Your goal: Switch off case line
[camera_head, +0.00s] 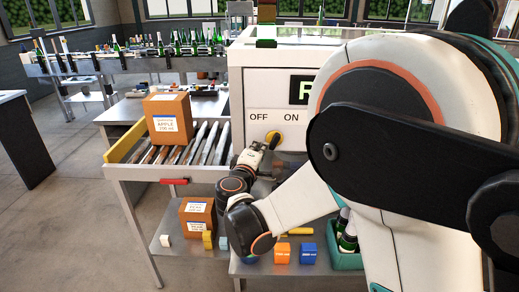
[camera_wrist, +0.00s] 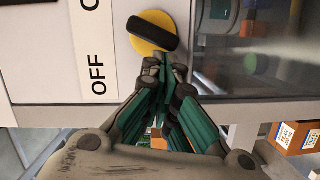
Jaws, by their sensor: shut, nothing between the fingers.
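The white machine front (camera_head: 256,90) carries the labels OFF and ON in the head view. Below them is a round yellow switch (camera_head: 274,136), partly hidden by my gripper (camera_head: 262,150). In the wrist view the yellow switch (camera_wrist: 138,22) has a black bar handle (camera_wrist: 153,34) lying slantwise across it. The OFF label (camera_wrist: 97,72) is beside it, turned sideways. My gripper (camera_wrist: 165,66) is shut and empty, its tips just beside the handle. I cannot tell whether they touch it. A dark display (camera_head: 299,90) with a green letter is partly hidden by my arm.
A roller conveyor (camera_head: 110,156) with a yellow edge holds a cardboard box (camera_head: 168,117) left of the machine. A lower shelf (camera_head: 165,240) holds another box (camera_head: 197,218) and small coloured blocks. Bottles (camera_head: 160,45) stand on a line behind.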

